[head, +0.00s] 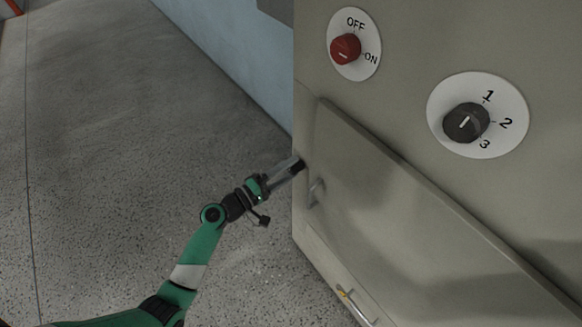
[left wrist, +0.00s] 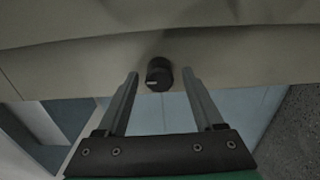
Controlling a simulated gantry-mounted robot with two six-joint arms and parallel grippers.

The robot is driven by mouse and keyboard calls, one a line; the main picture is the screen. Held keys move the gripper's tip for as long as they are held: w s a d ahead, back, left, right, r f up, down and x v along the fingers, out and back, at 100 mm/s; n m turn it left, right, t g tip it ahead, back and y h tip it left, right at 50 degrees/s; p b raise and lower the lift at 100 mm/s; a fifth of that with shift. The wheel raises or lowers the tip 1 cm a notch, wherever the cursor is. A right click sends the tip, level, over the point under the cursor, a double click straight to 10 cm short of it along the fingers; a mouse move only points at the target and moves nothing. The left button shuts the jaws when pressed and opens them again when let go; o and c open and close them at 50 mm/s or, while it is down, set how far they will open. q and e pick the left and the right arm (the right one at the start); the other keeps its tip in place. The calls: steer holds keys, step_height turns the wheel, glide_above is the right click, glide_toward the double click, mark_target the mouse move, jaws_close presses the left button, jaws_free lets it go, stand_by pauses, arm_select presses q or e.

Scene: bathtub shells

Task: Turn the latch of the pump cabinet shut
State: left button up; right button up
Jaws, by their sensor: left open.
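The grey pump cabinet (head: 420,215) fills the right of the head view, its front door panel (head: 430,240) looking closed. My left gripper (head: 293,166) is at the cabinet's left edge, beside the door. In the left wrist view its two fingers are open, one on each side of a short black knob (left wrist: 159,75), which looks like the latch. The knob sits between the fingertips with gaps on both sides. In the head view the fingers partly hide it, and I cannot tell its turn angle. My right gripper is not in view.
A small door handle (head: 316,193) is close to the right of my left gripper. Above are a red OFF/ON knob (head: 345,48) and a black 1-2-3 knob (head: 466,123). A metal bar handle (head: 355,306) is low down. The speckled floor (head: 110,130) at left is clear.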

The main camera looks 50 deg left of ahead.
arm_select(q)
steer(key=s+a+p, duration=0.1)
steer(key=s, duration=0.9)
steer(key=shift+s, duration=0.4)
steer(key=shift+a, duration=0.15)
